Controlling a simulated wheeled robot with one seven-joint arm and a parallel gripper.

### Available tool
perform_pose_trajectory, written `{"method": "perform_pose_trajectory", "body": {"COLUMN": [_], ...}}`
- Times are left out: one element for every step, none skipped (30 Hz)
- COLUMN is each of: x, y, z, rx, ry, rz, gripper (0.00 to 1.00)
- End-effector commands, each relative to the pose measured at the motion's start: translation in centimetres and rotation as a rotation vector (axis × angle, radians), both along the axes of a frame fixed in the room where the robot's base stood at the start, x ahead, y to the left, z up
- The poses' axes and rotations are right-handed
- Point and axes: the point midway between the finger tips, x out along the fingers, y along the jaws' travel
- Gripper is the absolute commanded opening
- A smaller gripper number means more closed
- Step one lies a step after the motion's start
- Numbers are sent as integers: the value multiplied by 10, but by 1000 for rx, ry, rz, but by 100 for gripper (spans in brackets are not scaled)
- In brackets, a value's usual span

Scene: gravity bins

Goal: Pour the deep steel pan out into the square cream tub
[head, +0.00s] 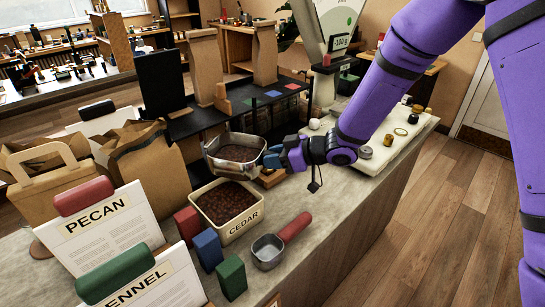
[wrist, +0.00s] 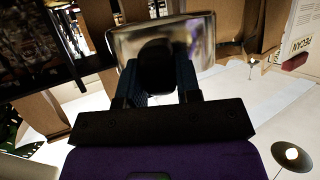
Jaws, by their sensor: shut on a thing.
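The deep steel pan (head: 229,170) holds brown granules and is close to level, just behind the square cream tub. My gripper (head: 272,159) is at its right side, shut on its handle. In the wrist view the pan's shiny outer wall (wrist: 128,45) shows beyond my gripper (wrist: 158,75), with a dark handle between the fingers; the pan's inside is hidden there. The square cream tub (head: 246,227), labelled CEDAR, stands on the counter and also holds brown granules. I cannot tell how high the pan is above the counter.
Red (head: 187,224), blue (head: 207,248) and green (head: 231,277) blocks stand in front of the tub. A steel scoop with a red handle (head: 294,228) lies to its right. Paper bags (head: 150,165) and a PECAN card (head: 100,232) stand left. A scale (head: 330,60) is behind.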

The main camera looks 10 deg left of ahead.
Motion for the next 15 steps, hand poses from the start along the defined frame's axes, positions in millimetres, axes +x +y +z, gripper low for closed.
{"method": "perform_pose_trajectory", "body": {"x": [0,0,0,0,0,0,0,0,0,0,0,0,0,0,0], "y": [0,0,0,0,0,0,0,0,0,0,0,0,1,1,1], "z": [-3,-5,-8,-10,-12,-15,-18,-20,-23,-25,-28,-31,-28,-26,-24], "rx": [0,0,0,-1,-1,0,1,0,0,-1,1,1,-2,-9,-17], "ry": [2,2,2,2,2,3,3,2,2,2,3,3,-20,-51,-87], "rz": [0,0,0,0,-1,-1,-1,-1,-1,-1,-1,-1,-1,1,0], "gripper": [0,0,0,0,0,0,0,0,0,0,0,0,0,0,0]}}
